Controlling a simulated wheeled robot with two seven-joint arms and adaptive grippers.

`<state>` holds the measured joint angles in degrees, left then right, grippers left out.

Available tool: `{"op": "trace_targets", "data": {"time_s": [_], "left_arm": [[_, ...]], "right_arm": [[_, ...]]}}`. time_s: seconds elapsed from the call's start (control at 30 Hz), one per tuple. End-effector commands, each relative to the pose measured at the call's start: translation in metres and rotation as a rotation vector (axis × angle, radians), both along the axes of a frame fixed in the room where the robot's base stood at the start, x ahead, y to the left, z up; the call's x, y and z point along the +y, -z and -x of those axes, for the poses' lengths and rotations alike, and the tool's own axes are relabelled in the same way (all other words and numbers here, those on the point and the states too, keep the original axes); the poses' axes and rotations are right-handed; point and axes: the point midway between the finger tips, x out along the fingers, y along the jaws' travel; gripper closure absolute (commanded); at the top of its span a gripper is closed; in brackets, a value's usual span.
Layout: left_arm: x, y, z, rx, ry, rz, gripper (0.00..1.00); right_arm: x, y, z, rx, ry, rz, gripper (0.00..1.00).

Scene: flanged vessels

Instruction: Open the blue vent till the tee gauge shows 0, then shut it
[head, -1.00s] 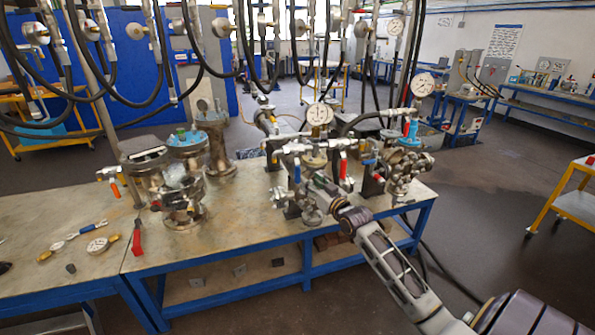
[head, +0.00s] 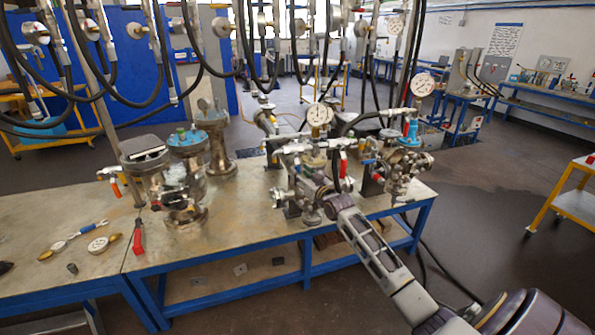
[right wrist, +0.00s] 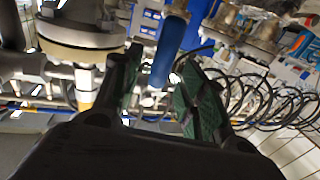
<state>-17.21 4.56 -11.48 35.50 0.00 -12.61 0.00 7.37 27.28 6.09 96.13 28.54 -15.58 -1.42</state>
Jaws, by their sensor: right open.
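A blue lever handle (right wrist: 168,50), which looks like the vent's, stands between the fingers of my right gripper (right wrist: 160,64) in the right wrist view. The fingers are open on either side of it, and I cannot tell if either touches it. In the head view my right gripper (head: 312,183) reaches in at the front of the valve manifold, and its fingers are hard to make out. A round white gauge (head: 319,115) stands above the manifold; its needle is too small to read. Another gauge (head: 423,85) stands further right; I cannot tell which is the tee gauge. My left gripper is out of view.
A red lever (head: 343,168) hangs close to my right gripper. Flanged vessels (head: 182,185) stand left on the bench (head: 235,230). A loose gauge (head: 98,245) and tools lie at far left. Black hoses hang above. The bench's middle is clear.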

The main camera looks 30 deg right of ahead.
Motion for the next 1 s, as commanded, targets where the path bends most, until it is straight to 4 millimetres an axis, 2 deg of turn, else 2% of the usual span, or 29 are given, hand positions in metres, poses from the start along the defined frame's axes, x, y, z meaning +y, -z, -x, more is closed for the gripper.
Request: {"op": "trace_targets", "data": {"time_s": [0.4,0.87,1.0], "left_arm": [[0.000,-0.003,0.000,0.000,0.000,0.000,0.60],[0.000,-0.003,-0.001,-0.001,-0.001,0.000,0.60],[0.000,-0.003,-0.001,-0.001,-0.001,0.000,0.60]], "right_arm": [[-0.001,0.000,-0.027,0.000,0.000,0.000,0.58],[-0.001,0.000,-0.030,0.000,0.000,0.000,0.58],[-0.001,0.000,-0.030,0.000,0.000,0.000,0.76]]}}
